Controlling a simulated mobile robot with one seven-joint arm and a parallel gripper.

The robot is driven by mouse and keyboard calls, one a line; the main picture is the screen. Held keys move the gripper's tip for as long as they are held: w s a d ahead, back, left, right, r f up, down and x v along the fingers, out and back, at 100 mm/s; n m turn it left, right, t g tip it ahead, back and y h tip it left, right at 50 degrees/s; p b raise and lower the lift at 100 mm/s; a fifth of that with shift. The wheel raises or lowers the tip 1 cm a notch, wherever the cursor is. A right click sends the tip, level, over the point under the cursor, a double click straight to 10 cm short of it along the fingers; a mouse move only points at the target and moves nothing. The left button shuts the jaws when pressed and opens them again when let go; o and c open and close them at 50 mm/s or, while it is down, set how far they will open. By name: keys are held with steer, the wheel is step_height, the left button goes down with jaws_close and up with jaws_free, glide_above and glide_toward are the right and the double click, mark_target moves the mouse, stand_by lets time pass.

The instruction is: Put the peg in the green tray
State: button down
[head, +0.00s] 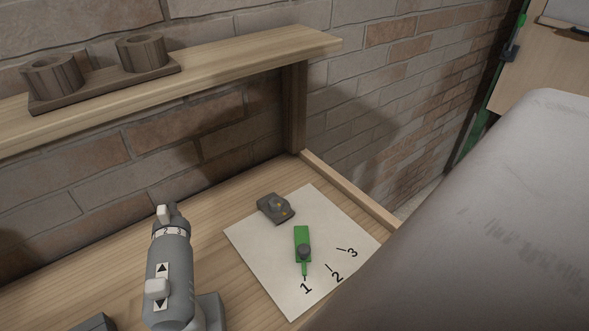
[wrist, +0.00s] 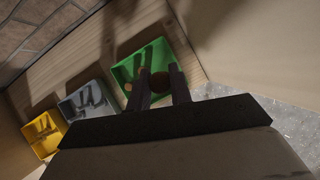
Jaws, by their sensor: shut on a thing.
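The green tray (wrist: 181,47) is in the upper middle of the wrist view. My gripper (wrist: 159,71) reaches over it, with its two dark fingers in front of the tray. The fingers are shut on a brown, round-ended peg (wrist: 160,84), which looks dark and is partly hidden between them. The peg appears over the tray; I cannot tell whether it touches the tray floor. A small brown spot shows by the left finger, too small to identify. Neither the gripper, the peg nor the tray shows in the head view.
A grey tray (wrist: 70,110) and a yellow tray (wrist: 34,128), both holding things, stand left of the green one. The head view shows a wooden shelf (head: 240,60), a grey handle (head: 170,262), and a green lever (head: 302,236) on a white numbered sheet (head: 262,246). A brick wall stands behind.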

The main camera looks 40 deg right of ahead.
steer(key=shift+w, duration=0.3)
steer(key=shift+w+f, duration=0.1)
steer(key=shift+f, duration=0.3)
step_height(320, 180, down, 19)
steer(key=shift+f+b, duration=0.1)
steer(key=shift+b, duration=0.5)
steer(key=shift+f, duration=0.1)
steer(key=c, duration=1.3)
jaws_free()
steer(key=shift+o, duration=0.2)
steer(key=shift+r, duration=0.25)
steer(key=p+v, duration=0.1)
steer(key=v, duration=1)
steer(key=shift+s+r, duration=0.25)
steer(key=shift+r, duration=0.05)
